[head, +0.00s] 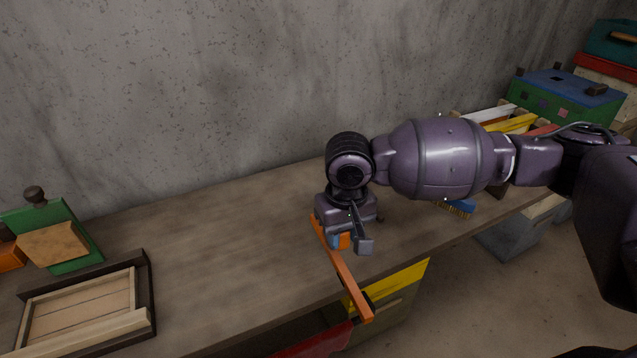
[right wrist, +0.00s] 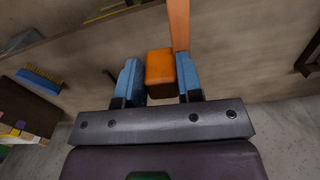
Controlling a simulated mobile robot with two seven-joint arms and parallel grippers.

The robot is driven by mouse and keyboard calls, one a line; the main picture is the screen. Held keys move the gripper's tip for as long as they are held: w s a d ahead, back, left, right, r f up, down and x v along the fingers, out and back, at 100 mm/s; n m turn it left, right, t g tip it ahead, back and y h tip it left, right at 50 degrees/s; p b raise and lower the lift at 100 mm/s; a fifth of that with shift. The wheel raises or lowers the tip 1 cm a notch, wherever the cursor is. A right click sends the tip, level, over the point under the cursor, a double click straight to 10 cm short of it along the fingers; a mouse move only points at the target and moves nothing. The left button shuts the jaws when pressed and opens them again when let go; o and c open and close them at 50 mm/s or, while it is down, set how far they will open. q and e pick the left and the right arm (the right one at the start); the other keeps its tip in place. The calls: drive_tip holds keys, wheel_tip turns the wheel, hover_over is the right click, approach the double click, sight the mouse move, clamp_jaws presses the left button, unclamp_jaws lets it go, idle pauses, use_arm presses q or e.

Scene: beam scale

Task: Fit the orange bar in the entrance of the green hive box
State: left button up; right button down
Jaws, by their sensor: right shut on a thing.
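The orange bar (head: 343,272) is long and thin, with an orange block-like grip on its side. My right gripper (head: 346,240) is shut on that block, above the front part of the bench. In the right wrist view the orange block (right wrist: 160,68) sits between the blue fingertips, and the bar runs up out of the picture beside them. In the head view the bar slants toward the bench's front edge. The green hive box (head: 562,104) with a blue lid stands at the back right, partly behind my right arm. Its entrance cannot be made out. My left gripper is out of view.
A blue brush (head: 458,207) lies under my right arm. Several coloured frames (head: 505,122) are near the green box. A wooden tray (head: 147,300) and a green board (head: 72,231) with a wooden block are at the left. The bench (head: 220,240) between is clear.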

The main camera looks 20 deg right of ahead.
drive_tip(key=w+d+m, duration=1.2)
drive_tip(key=d+m, duration=0.2)
drive_tip(key=d, duration=0.2)
drive_tip(key=f+m+b, duration=0.1)
drive_tip(key=f, duration=0.7)
drive_tip(key=f+m+b, duration=0.2)
drive_tip(key=f, duration=0.5)
drive_tip(key=shift+w+d+f, duration=0.1)
drive_tip(key=shift+d+f, duration=0.1)
drive_tip(key=shift+f, duration=0.15)
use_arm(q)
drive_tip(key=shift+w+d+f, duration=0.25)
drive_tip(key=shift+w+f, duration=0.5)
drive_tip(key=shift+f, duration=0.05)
use_arm(e)
drive_tip(key=shift+f, duration=1.65)
drive_tip(key=shift+f, duration=0.15)
drive_tip(key=c, duration=1.2)
unclamp_jaws()
drive_tip(key=o, duration=0.4)
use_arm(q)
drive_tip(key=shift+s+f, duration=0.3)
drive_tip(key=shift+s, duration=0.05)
